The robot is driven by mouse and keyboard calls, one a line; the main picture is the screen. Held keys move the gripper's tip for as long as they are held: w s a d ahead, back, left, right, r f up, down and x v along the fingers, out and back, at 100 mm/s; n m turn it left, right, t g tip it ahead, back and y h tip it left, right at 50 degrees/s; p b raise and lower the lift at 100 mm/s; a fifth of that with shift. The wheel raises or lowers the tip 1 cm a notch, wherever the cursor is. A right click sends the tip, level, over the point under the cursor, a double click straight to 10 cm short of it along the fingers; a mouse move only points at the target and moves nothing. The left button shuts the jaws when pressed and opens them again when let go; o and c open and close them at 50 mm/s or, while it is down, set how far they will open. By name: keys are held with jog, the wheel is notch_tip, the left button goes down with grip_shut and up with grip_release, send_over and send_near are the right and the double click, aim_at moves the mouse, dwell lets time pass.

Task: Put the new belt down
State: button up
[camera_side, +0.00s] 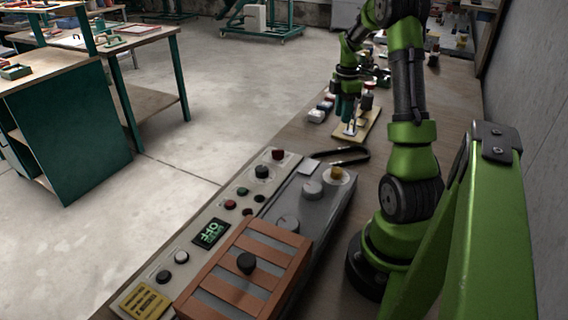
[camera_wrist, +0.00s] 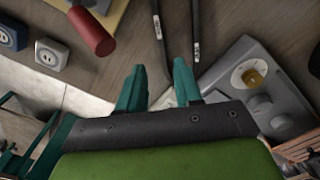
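A flat black band that looks like the belt (camera_side: 340,155) lies bent in a narrow U on the bench, just behind the grey machine. In the wrist view, black strips with small white marks (camera_wrist: 196,40) lie on the bench ahead of my gripper. They run down toward the gap between the fingers, where the gripper body hides their near part. My gripper (camera_side: 348,110) points down above the bench near a light wooden board. In the wrist view its teal fingers (camera_wrist: 158,88) stand apart with nothing visibly clamped between them.
The grey machine (camera_side: 318,208) has a yellow knob (camera_wrist: 252,78) and a brown slatted cover (camera_side: 265,250). A control panel (camera_side: 222,218) with a display reading OFF runs along its left. The wooden board (camera_side: 370,126), a red cylinder (camera_wrist: 90,30) and small blocks (camera_side: 318,116) are near my gripper.

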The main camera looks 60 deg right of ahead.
jog(key=w+a+r+m+t, duration=0.25)
jog(key=w+a+r, duration=0.2)
jog(key=a, duration=0.55)
jog(key=w+a+r+m+t, duration=0.1)
jog(key=w+a+r+m, duration=0.3)
jog(key=a, duration=0.5)
jog(key=s+a+r+m+t+y, duration=0.1)
jog(key=s+a+m+t, duration=0.1)
jog(key=a, duration=0.8)
jog(key=s+a+r+m+t+y, duration=0.1)
jog(key=s+a+m, duration=0.3)
jog(key=a, duration=0.6)
jog(key=s+r, duration=0.1)
jog(key=s, duration=0.1)
jog(key=shift+s+a+r+t, duration=0.2)
jog(key=shift+s+r+t, duration=0.1)
jog(key=shift+t, duration=0.05)
jog(key=shift+m, duration=0.25)
